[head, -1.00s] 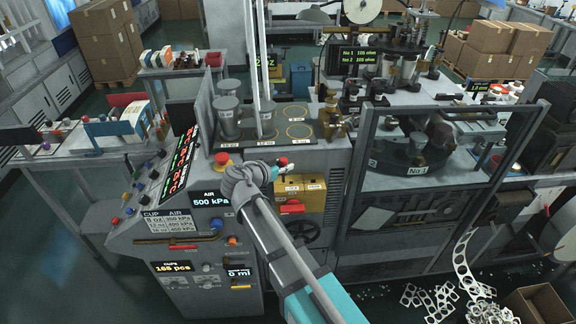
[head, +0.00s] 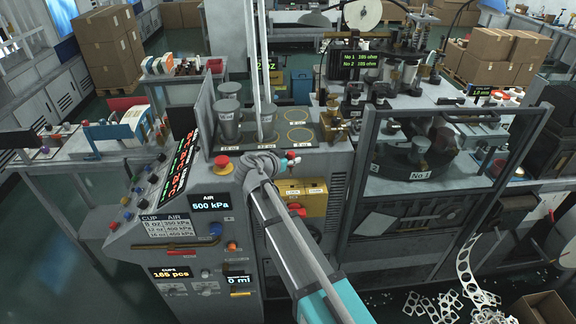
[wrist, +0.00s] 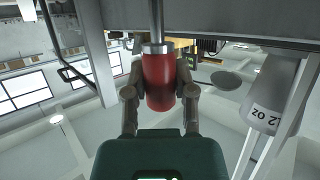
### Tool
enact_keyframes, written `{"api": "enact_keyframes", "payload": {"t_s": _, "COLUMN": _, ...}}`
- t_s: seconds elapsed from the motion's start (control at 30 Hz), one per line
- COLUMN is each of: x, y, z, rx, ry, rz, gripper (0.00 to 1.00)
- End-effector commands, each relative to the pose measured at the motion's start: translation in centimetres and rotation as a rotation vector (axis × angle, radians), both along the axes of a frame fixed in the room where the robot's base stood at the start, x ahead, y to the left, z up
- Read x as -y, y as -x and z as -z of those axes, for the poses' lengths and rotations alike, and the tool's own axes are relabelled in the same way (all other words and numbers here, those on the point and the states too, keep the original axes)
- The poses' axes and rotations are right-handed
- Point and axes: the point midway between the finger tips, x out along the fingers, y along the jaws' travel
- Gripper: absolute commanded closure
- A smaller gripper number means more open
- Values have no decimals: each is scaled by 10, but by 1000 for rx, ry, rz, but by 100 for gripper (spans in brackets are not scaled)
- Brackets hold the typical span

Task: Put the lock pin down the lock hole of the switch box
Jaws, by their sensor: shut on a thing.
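My gripper (wrist: 158,85) is shut on the lock pin, with a finger on each side of its red grip (wrist: 159,82). In the wrist view, a metal collar tops the grip and a grey shank runs to the picture's top edge; its end is out of sight. In the head view, a small red part of the pin (head: 291,154) shows at my gripper (head: 285,161). The yellow switch box (head: 315,188) is below, on the machine's front, with a label that seems to read LOCK. My arm covers its left part. I cannot make out the lock hole.
A red handle (head: 299,211) shows below the switch box, partly behind my arm. A red button (head: 222,162) and the sloped control panel are to the left. A framed guard (head: 440,190) stands to the right. In the wrist view, a grey cylinder (wrist: 270,95) is at right.

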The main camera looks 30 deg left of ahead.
Motion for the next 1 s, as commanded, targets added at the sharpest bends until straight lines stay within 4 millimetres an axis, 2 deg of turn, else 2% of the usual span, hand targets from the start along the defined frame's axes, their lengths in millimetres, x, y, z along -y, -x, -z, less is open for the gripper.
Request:
{"api": "enact_keyframes", "payload": {"t_s": 0.1, "x": -2, "y": -11, "z": 4, "rx": 0, "ry": 0, "rz": -1, "gripper": 100}}
{"api": "enact_keyframes", "payload": {"t_s": 0.23, "x": -3, "y": -15, "z": 5, "rx": 0, "ry": 0, "rz": -2, "gripper": 100}}
{"api": "enact_keyframes", "payload": {"t_s": 1.0, "x": -2, "y": -16, "z": 10, "rx": 0, "ry": 0, "rz": -1, "gripper": 100}}
